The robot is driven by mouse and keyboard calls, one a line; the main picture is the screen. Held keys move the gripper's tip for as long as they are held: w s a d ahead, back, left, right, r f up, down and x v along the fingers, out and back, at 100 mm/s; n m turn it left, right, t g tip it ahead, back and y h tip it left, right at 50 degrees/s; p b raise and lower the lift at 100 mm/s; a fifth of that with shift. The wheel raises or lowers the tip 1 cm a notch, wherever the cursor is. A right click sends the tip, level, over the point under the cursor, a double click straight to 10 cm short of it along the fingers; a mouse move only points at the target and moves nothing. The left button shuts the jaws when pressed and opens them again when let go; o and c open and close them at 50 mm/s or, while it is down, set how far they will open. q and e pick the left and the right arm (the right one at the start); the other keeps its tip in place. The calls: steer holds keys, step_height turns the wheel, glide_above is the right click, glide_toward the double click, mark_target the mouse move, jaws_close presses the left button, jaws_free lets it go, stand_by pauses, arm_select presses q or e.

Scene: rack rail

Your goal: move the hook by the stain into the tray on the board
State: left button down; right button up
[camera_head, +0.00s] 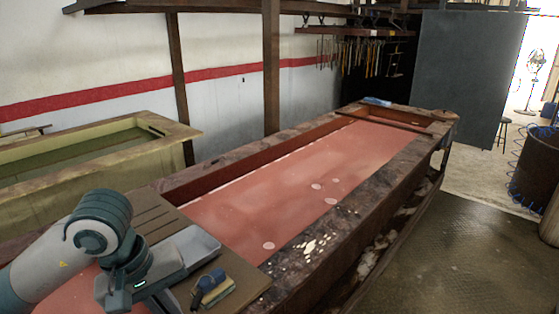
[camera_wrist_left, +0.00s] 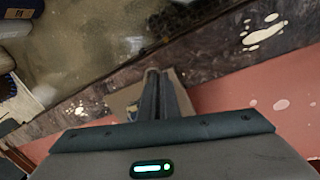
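The brown board (camera_head: 248,283) lies across the near end of the red-filled trough. Pale stain-like spots (camera_head: 314,245) mark the trough's dark rim and show in the wrist view (camera_wrist_left: 264,32). I cannot make out a hook beside them. My right gripper is not in view.
Several thin items hang from a rail (camera_head: 350,31) at the back. Floor is open at right.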

arm_select(q)
steer(key=f+m, duration=0.2)
steer(key=a+f+m+g, duration=0.1)
steer(key=f+m, duration=0.1)
steer(key=f, duration=0.1)
steer(key=shift+w+a+f, duration=0.15)
steer(key=shift+a+f, duration=0.05)
steer(key=shift+a+f+m, duration=0.15)
steer(key=shift+f+m, duration=0.35)
steer(key=shift+m, duration=0.2)
steer(key=shift+f, duration=0.15)
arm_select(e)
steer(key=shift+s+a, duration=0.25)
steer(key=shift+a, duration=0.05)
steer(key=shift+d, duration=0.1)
